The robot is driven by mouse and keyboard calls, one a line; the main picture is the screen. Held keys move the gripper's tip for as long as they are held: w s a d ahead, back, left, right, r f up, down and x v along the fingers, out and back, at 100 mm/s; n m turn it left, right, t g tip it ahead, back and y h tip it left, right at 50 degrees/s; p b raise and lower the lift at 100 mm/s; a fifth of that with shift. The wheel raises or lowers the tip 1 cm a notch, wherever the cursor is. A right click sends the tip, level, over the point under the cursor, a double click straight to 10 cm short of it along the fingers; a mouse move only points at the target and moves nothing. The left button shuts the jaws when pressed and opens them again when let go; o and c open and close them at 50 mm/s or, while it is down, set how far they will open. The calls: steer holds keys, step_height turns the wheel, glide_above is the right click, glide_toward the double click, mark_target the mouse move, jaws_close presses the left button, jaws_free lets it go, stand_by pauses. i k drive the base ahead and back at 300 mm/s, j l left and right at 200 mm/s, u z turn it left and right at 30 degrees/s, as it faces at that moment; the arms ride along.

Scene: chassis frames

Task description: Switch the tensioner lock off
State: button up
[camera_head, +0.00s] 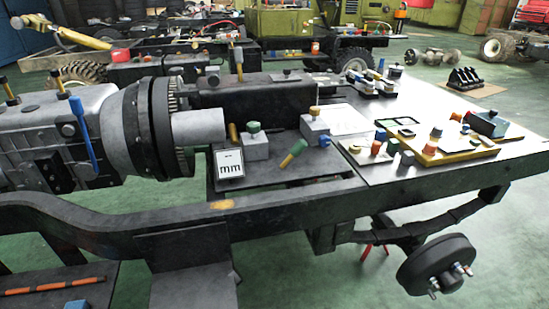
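I cannot tell for sure which part is the tensioner lock. Several switch-like parts show on the chassis frame. A grey block with a green knob (253,143) stands behind a white card with black marks (229,163). A tilted green and yellow handle (293,154) rises from the dark plate to its right. A long blue lever (83,135) hangs along the grey gearbox at the left. My gripper is not in view.
The grey gearbox (95,130) and its dark toothed ring fill the left. A table plate (385,175) at the right bears a yellow tray (459,155) and several small coloured parts. A wheel hub (437,264) hangs at the lower right. Green floor is open at the right.

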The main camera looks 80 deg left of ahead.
mark_target(300, 146)
steer(key=k+u, duration=0.1)
steer(key=u, duration=0.6)
steer(key=k+j+u, duration=0.1)
steer(key=u, duration=0.3)
steer(key=i+u, duration=0.2)
steer(key=u, duration=0.25)
steer(key=i+u, duration=0.15)
steer(key=u, duration=0.35)
steer(key=i+l+u, duration=0.15)
steer(key=u, duration=0.3)
steer(key=i+l, duration=0.1)
steer(key=i+z, duration=0.15)
steer(key=z, duration=0.15)
steer(key=i+z, duration=0.15)
steer(key=z, duration=0.2)
